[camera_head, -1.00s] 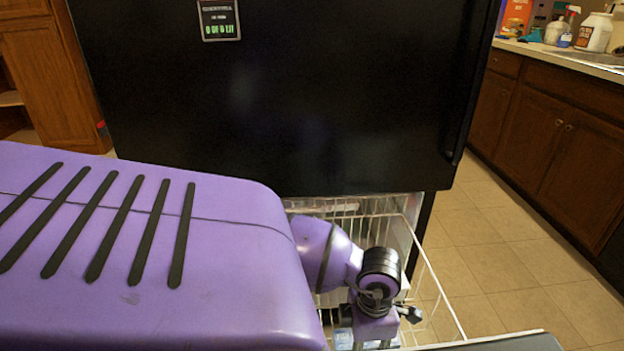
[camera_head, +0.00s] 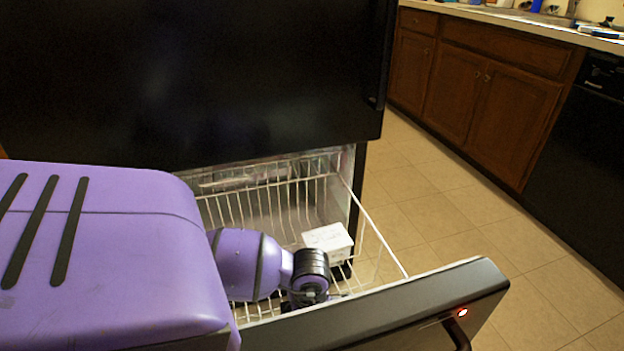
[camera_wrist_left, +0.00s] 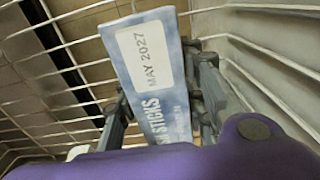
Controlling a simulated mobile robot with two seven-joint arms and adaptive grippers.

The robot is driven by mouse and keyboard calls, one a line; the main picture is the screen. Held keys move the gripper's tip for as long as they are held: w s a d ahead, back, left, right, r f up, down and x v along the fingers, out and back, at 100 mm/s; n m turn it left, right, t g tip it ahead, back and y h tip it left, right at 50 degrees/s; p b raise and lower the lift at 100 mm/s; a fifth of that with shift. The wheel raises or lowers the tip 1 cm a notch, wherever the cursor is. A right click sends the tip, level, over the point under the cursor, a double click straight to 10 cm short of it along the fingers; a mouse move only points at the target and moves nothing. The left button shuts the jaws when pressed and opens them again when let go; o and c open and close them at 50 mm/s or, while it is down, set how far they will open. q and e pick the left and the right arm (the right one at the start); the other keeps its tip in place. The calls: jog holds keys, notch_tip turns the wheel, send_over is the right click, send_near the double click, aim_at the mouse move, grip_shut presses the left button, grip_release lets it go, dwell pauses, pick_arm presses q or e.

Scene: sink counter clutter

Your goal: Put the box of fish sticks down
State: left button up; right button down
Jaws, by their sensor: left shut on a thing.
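The box of fish sticks (camera_wrist_left: 152,58) shows in the left wrist view as a pale blue box with a white label reading "MAY 2027". My left gripper (camera_wrist_left: 160,98) is shut on it, one finger along each side. The box is inside the white wire basket (camera_head: 385,245) of the open freezer drawer. In the head view my left arm reaches down into this basket, and the fingers and held box are hidden behind the wrist and drawer front. I cannot tell whether the box touches the basket floor. My right gripper is not in view.
A white box (camera_head: 328,242) sits in the basket just right of my left wrist. The dark drawer front (camera_head: 400,305) stands nearest me, and the black fridge door (camera_head: 200,80) rises behind. Open tiled floor (camera_head: 450,220) and wooden cabinets (camera_head: 490,90) lie to the right.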

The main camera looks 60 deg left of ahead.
pick_arm(q)
jog(key=shift+r, duration=0.1)
jog(key=o, duration=1.4)
notch_tip(320, 180, up, 12)
jog(key=p, duration=0.4)
jog(key=shift+r, duration=0.1)
